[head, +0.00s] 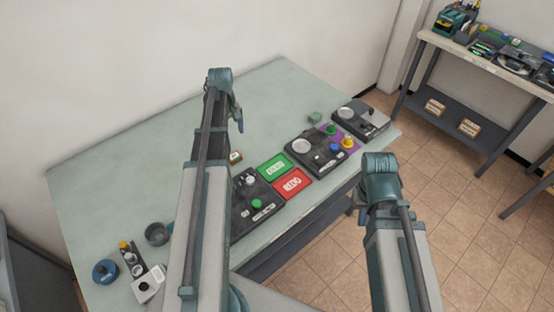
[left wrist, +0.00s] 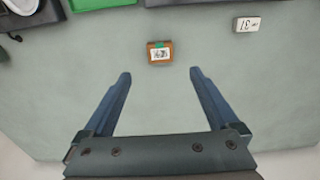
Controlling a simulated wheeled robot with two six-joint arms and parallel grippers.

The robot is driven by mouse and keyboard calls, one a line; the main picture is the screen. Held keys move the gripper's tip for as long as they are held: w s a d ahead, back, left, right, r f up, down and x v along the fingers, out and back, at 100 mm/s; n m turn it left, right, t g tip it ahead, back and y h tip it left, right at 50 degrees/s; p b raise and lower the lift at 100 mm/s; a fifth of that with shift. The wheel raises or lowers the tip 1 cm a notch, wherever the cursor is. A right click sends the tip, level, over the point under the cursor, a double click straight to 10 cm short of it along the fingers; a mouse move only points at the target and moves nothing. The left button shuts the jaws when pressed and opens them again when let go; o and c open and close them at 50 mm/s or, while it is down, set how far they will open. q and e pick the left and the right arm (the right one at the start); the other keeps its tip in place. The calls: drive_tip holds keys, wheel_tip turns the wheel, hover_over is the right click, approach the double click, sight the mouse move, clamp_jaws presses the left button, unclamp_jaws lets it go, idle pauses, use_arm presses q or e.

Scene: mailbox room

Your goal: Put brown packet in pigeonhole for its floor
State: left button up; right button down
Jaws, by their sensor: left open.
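A small brown packet (left wrist: 159,53) with a white label and a green mark lies on the pale green table in the left wrist view, just beyond and between my fingertips. A small brown item with a white label (head: 236,156) shows in the head view beside my left arm; it looks like the same packet. My left gripper (left wrist: 160,75) is open and empty, with both blue fingers apart. In the head view it (head: 238,118) hangs at the end of the left arm, above the table. No pigeonholes are in view. My right arm shows at the right, but its gripper is hidden.
A white block marked with digits (left wrist: 247,24) lies right of the packet. A green panel (head: 275,167), a red panel (head: 292,184) and black devices (head: 257,203) line the table's front edge. A shelf table (head: 470,55) stands at the right. The back of the table is clear.

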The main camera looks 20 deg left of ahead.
use_arm(q)
drive_tip(key=s+d+m, duration=0.2)
drive_tip(key=d+m, duration=0.2)
drive_tip(key=d, duration=0.6)
drive_tip(key=s+d+m, duration=0.2)
drive_tip(key=d+m, duration=0.1)
drive_tip(key=d, duration=0.8)
drive_tip(key=s+d+m+y, duration=0.1)
drive_tip(key=s+d+m, duration=0.8)
drive_tip(key=d, duration=0.7)
drive_tip(key=shift+s+d, duration=0.2)
drive_tip(key=shift+s, duration=1)
drive_tip(key=shift+c, duration=0.7)
